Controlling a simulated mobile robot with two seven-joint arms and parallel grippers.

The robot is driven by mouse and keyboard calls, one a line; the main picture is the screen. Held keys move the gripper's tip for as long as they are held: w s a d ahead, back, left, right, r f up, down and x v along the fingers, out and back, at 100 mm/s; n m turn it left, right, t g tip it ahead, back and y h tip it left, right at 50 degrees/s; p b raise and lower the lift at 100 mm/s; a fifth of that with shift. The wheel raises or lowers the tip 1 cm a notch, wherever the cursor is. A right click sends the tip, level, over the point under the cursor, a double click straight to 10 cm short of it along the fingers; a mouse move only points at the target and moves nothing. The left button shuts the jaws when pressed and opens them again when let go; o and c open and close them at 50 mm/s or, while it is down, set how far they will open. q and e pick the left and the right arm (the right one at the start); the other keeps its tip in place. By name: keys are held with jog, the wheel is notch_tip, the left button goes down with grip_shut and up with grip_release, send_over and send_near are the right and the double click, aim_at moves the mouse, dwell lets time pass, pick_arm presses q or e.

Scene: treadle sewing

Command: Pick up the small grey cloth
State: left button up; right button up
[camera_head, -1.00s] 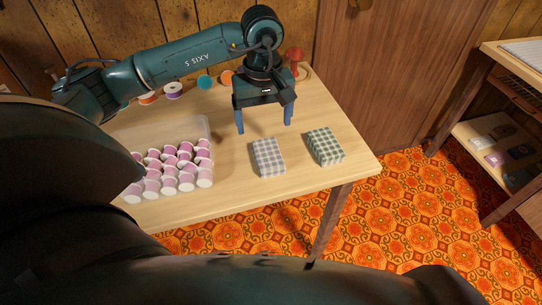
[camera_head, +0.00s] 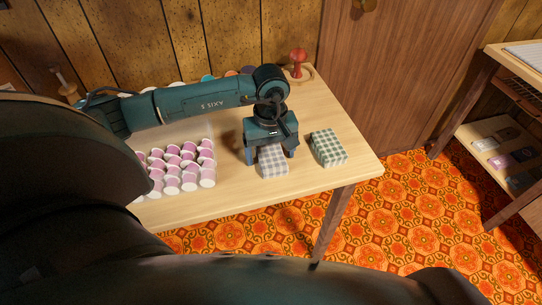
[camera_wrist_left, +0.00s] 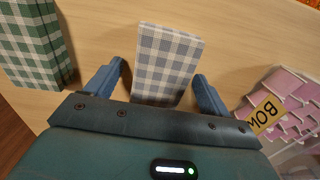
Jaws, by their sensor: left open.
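The small grey cloth (camera_head: 273,163) is a folded grey-and-white checked block lying on the wooden table. It also shows in the left wrist view (camera_wrist_left: 165,62), between my fingers. My left gripper (camera_head: 269,157) is low over the cloth, with one blue finger on each side of it. In the left wrist view the gripper (camera_wrist_left: 160,85) is open, with a gap between each finger and the cloth. Part of the cloth is hidden under the gripper body. My right gripper is not in view.
A green checked cloth (camera_head: 328,147) lies just right of the grey one. A clear tray (camera_head: 211,133) with several pink-and-white spools stands to the left. A red mushroom-shaped object (camera_head: 298,62) stands at the back. The table's front edge (camera_head: 240,208) is near.

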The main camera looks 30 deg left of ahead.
pick_arm(q)
jog(key=shift+c, duration=0.4)
jog(key=c, duration=1)
jog(key=shift+r, duration=0.1)
